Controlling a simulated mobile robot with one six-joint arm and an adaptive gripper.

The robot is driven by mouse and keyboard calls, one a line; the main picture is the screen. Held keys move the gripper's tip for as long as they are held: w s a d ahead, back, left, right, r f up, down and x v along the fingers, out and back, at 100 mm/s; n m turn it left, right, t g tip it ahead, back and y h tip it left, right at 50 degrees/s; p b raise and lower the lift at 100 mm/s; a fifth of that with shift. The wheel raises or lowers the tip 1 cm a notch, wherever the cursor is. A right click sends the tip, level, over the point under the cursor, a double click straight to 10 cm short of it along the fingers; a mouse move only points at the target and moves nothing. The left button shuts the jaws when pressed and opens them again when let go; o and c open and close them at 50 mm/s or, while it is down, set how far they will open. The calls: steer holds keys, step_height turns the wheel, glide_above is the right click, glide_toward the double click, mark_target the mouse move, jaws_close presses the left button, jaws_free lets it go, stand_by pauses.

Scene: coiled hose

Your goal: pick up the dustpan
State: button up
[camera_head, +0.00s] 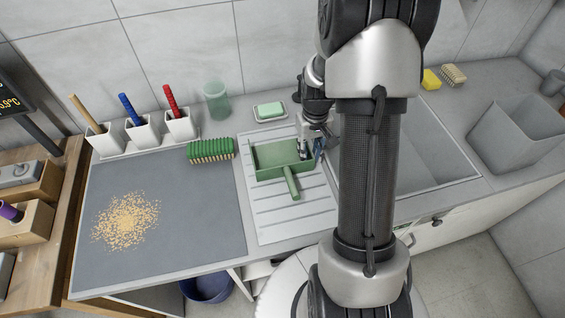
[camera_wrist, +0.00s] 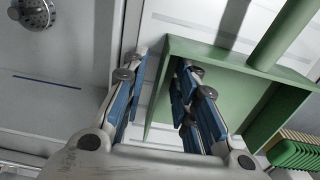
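The green dustpan (camera_head: 284,162) lies on the ribbed white drainboard (camera_head: 297,218), its handle pointing toward the front. My gripper (camera_head: 314,150) is low at the dustpan's right side in the head view, partly hidden behind my arm. In the wrist view, my gripper (camera_wrist: 162,66) is open, with two blue-padded fingers apart. One finger is outside the side wall of the dustpan (camera_wrist: 212,54), and the other overlaps the pan's inside. I cannot tell whether either finger touches the wall.
A green brush (camera_head: 211,150) lies left of the dustpan, beside a grey mat (camera_head: 190,215) with scattered crumbs (camera_head: 126,221). A soap dish (camera_head: 270,112) and a green cup (camera_head: 216,100) stand behind. The sink basin (camera_head: 425,150) is to the right.

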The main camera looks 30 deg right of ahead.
steer(key=shift+c, duration=0.2)
jaws_close()
steer(key=shift+r, duration=0.1)
stand_by(0.4)
